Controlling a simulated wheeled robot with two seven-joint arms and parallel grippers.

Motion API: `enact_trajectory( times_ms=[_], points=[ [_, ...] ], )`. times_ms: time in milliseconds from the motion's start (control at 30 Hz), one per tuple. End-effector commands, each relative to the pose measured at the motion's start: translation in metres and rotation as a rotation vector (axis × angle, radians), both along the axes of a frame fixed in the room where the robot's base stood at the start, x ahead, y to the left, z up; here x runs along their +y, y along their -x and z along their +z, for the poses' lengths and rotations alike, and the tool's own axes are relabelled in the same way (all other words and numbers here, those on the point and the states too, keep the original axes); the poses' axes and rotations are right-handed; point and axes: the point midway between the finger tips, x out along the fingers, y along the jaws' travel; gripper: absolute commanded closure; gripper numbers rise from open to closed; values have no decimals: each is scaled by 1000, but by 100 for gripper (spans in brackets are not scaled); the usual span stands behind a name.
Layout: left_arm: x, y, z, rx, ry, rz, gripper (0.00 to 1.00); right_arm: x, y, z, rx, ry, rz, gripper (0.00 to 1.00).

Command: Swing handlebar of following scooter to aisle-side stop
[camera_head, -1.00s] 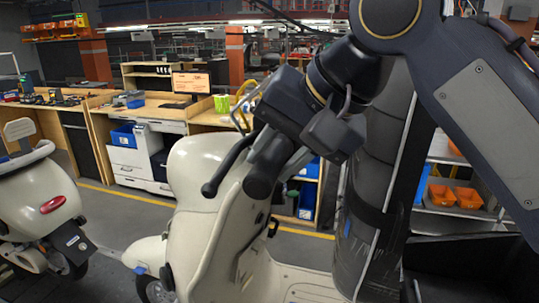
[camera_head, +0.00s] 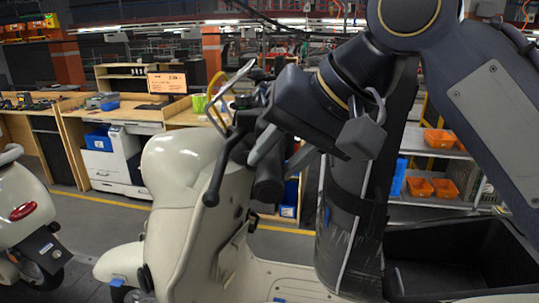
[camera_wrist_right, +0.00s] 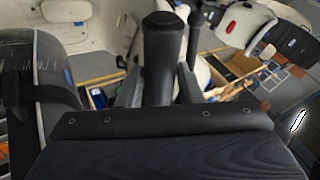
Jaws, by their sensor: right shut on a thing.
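The cream scooter (camera_head: 185,205) stands in the middle of the head view, with its front shield and footboard showing. Its black handlebar has one grip (camera_head: 214,180) pointing down toward the viewer and another grip (camera_head: 269,178) at my right gripper (camera_head: 268,150). The right gripper is shut around that grip, which stands between its two fingers in the wrist view (camera_wrist_right: 162,60). The handlebar's centre is partly hidden behind the gripper. My left gripper is not in view.
Another cream scooter (camera_head: 25,215) with a red tail light stands at the left. Wooden workbenches (camera_head: 75,115) line the back beyond a yellow floor line. A shelf with orange bins (camera_head: 432,187) and a black open bin (camera_head: 465,250) are at the right.

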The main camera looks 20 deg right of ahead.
Motion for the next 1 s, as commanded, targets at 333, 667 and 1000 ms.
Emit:
enact_trajectory(
  times_ms=[333, 667, 1000],
  points=[
    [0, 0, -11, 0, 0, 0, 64, -17, 7, -12, -23, 23, 61, 91],
    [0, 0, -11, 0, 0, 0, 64, -17, 7, -12, -23, 24, 66, 91],
    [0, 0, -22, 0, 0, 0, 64, -35, 12, -22, -50, 41, 124, 91]
  ],
)
